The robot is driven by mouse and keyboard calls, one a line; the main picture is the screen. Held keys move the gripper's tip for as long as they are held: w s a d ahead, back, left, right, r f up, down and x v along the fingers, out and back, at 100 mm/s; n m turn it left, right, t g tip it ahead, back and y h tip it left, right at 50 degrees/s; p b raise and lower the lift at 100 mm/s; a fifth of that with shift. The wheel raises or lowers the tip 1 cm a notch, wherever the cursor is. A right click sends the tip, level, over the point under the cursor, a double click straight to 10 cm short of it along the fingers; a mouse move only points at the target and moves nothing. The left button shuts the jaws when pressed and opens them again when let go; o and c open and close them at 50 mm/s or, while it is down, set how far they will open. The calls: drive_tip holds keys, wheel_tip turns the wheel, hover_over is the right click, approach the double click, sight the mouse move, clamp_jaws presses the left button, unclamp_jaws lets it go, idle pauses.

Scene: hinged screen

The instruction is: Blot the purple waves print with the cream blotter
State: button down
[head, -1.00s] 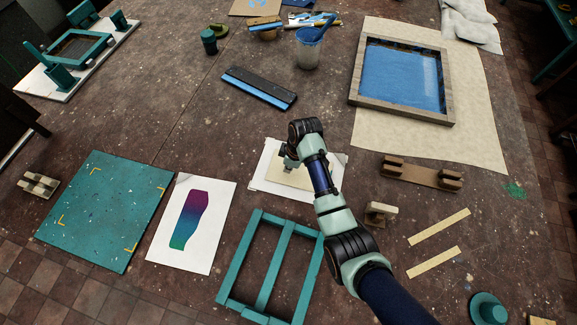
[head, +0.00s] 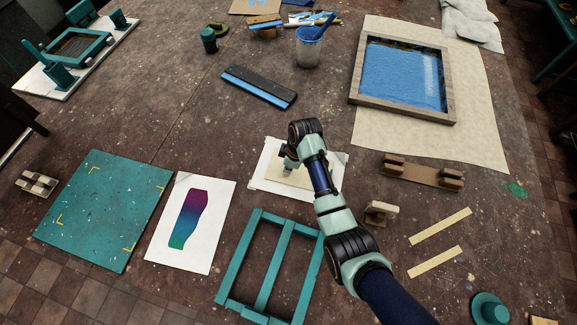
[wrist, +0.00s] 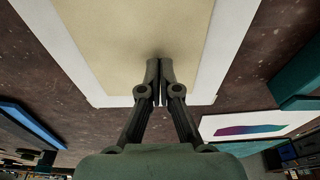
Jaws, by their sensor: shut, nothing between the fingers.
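The cream blotter (head: 282,178) lies flat on a white sheet (head: 262,160) near the middle of the table. In the wrist view the blotter (wrist: 130,35) covers most of that sheet, with a white border (wrist: 85,75) showing around it. Whatever is printed under the blotter is hidden. A white print with a wavy purple-to-green shape (head: 190,220) lies to the left, uncovered. My gripper (head: 290,166) is over the blotter, pointing down. In the wrist view my gripper's fingertips (wrist: 159,64) are together and empty, at or just above the blotter; I cannot tell whether they touch it.
A teal board (head: 105,210) with yellow corner marks lies at the left. A teal frame (head: 232,268) lies just in front of the white sheet. A wooden holder (head: 420,172) is to the right.

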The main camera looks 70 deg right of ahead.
drive_tip(key=shift+f, duration=0.5)
idle(1.2)
wheel_tip(320, 180, up, 2)
drive_tip(key=p, duration=0.2)
drive_tip(key=shift+r+p, duration=0.2)
drive_tip(key=shift+p, duration=0.1)
drive_tip(key=shift+d, duration=0.1)
drive_tip(key=shift+s+d+b, duration=0.45)
drive_tip(key=shift+s+d, duration=1.3)
drive_tip(key=shift+d, duration=0.3)
drive_tip(key=shift+f+b, duration=0.7)
drive_tip(key=shift+f, duration=0.5)
drive_tip(key=shift+r, duration=0.1)
drive_tip(key=shift+p, duration=0.35)
